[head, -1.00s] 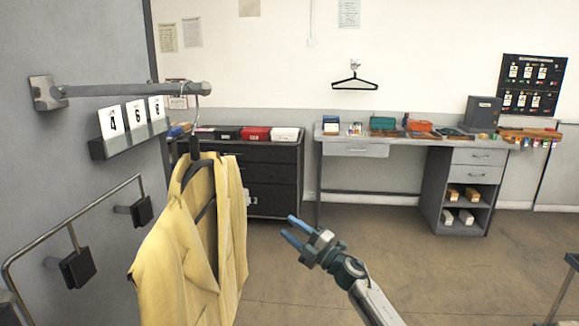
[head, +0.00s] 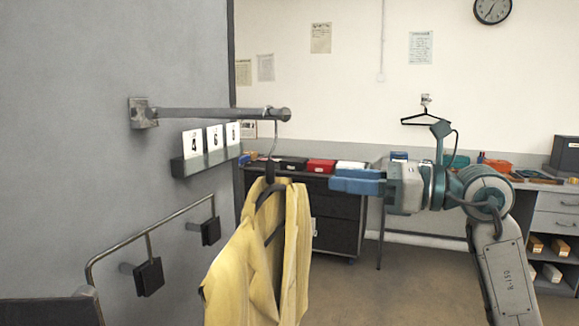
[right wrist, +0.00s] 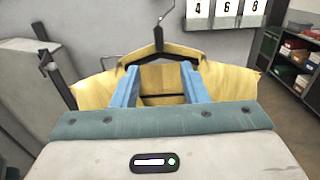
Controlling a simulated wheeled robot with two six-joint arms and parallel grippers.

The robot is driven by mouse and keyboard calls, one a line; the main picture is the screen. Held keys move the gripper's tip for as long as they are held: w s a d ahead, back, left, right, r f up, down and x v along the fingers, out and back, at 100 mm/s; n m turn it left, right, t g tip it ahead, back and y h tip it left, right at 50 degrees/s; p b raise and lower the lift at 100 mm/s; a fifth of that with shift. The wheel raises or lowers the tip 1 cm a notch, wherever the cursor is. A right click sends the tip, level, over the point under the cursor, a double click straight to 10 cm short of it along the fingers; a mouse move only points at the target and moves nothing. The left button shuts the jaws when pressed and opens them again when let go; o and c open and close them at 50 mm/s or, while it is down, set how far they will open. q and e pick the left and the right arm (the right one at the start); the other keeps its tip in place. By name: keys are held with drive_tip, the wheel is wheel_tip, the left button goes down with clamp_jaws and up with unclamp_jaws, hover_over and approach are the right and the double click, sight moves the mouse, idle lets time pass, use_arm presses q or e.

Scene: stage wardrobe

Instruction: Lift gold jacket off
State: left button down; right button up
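The gold jacket (head: 240,270) hangs on a dark hanger (head: 269,175), whose hook (head: 275,140) loops over the wall rail (head: 205,113) near its knobbed end. My right gripper (head: 345,182) is right of the hanger at about the height of its neck, with blue fingers pointing left. In the right wrist view its two fingers (right wrist: 160,85) are apart and empty. The jacket's shoulders (right wrist: 225,85) and the hanger (right wrist: 157,45) show beyond and between the fingertips. I see no contact with them. My left gripper is not in view.
A number rack (head: 205,160) with cards 4, 6 and 8 sits on the wall below the rail. A lower bent rail (head: 150,235) with dark pads is beneath it. A dark drawer cabinet (head: 335,220) and a desk stand behind. An empty hanger (head: 420,119) hangs on the back wall.

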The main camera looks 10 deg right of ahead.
drive_tip(key=p, duration=0.3)
approach(273, 170)
drive_tip(key=x, duration=0.2)
drive_tip(key=p+x, duration=0.1)
drive_tip(key=x, duration=0.6)
drive_tip(key=shift+w+d+f+p, duration=0.1)
drive_tip(key=shift+w+f+p, duration=0.1)
drive_tip(key=shift+p, duration=0.15)
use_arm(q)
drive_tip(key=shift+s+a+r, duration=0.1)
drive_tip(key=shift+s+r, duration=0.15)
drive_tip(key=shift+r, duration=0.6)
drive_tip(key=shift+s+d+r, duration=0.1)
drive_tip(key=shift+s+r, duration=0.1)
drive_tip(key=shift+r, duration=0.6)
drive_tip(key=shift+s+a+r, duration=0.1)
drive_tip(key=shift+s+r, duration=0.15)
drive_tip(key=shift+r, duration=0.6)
use_arm(e)
drive_tip(key=shift+w+a, duration=0.35)
drive_tip(key=shift+a, duration=0.15)
clamp_jaws()
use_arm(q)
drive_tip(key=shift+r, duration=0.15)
use_arm(e)
drive_tip(key=shift+r, duration=0.15)
